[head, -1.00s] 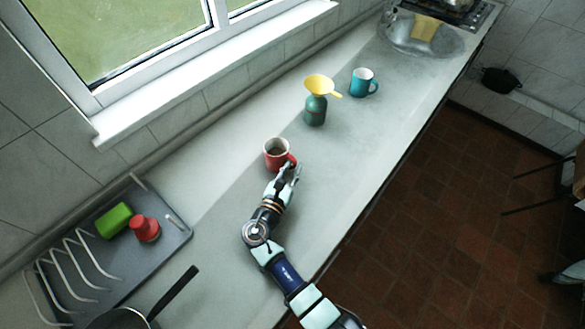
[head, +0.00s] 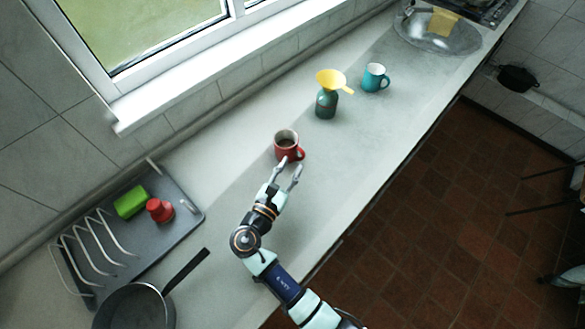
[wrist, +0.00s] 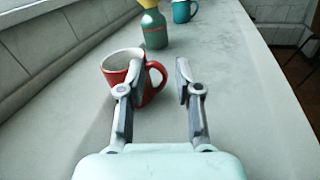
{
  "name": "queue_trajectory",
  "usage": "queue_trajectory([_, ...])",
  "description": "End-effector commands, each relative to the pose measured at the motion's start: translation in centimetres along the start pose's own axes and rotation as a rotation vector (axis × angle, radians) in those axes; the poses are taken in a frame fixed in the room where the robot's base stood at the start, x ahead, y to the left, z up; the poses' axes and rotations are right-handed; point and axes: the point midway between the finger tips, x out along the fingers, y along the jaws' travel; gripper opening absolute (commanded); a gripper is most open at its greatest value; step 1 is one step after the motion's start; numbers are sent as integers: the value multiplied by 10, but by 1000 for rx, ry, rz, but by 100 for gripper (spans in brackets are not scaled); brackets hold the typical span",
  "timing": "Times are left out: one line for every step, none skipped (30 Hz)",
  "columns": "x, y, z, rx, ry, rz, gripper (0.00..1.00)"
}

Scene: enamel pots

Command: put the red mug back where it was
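The red mug (head: 287,148) stands upright on the grey counter, with something dark inside; it also shows in the wrist view (wrist: 112,66). Its handle (wrist: 158,78) points right, toward the space between my fingers. My gripper (head: 291,169) is open, on the near side of the mug. In the wrist view my gripper (wrist: 157,78) has its left finger in front of the mug's body and its right finger to the right of the handle, with a clear gap. Whether the left finger touches the mug I cannot tell.
A grey rack tray (head: 180,222) with a green sponge and red item is at left, near a pan (head: 135,308). The counter's right edge drops to the floor.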

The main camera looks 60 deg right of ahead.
Motion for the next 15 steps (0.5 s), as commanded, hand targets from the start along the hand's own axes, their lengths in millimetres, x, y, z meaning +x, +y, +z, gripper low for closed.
queue_trajectory([0,1,9,2,1,0,34])
queue_trajectory([0,1,11,2,1,0,34])
queue_trajectory([0,1,14,0,1,0,34])
queue_trajectory([0,2,15,0,1,0,34])
queue_trajectory([0,2,16,-1,1,0,34])
queue_trajectory([0,2,16,-1,1,0,34])
queue_trajectory([0,2,16,-1,1,0,34])
queue_trajectory([0,2,16,-1,1,0,34])
queue_trajectory([0,2,16,-1,1,0,34])
queue_trajectory([0,2,16,-1,1,0,34])
queue_trajectory([0,2,16,-1,1,0,34])
queue_trajectory([0,2,16,-1,1,0,34])
queue_trajectory([0,2,16,-1,1,0,34])
queue_trajectory([0,2,16,-1,1,0,34])
queue_trajectory([0,2,16,-1,1,0,34])
